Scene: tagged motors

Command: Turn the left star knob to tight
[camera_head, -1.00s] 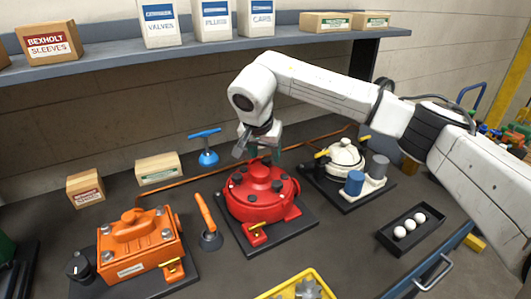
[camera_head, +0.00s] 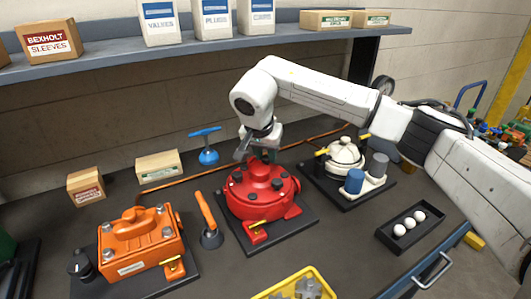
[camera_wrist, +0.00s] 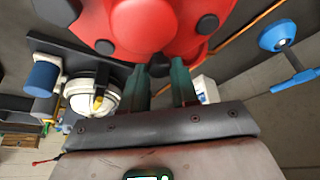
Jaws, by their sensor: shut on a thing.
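The red round motor housing (camera_head: 262,205) sits on a dark plate in the middle of the bench, with several dark knobs on its lid. My gripper (camera_head: 266,156) reaches down to the housing's back edge. In the wrist view my gripper's green fingers (camera_wrist: 161,80) stand on both sides of a dark knob (camera_wrist: 158,66) at the rim of the red housing and are shut on it. The fingers hide part of this knob. Its lobes and any tight mark are too small to make out. I cannot tell whether it is the left one.
An orange motor (camera_head: 138,245) and an upright orange lever (camera_head: 208,220) stand to the left. A blue T-handle (camera_head: 207,150) is behind. A cream-topped unit (camera_head: 345,155) stands close on the right. A yellow tray (camera_head: 318,283) lies in front.

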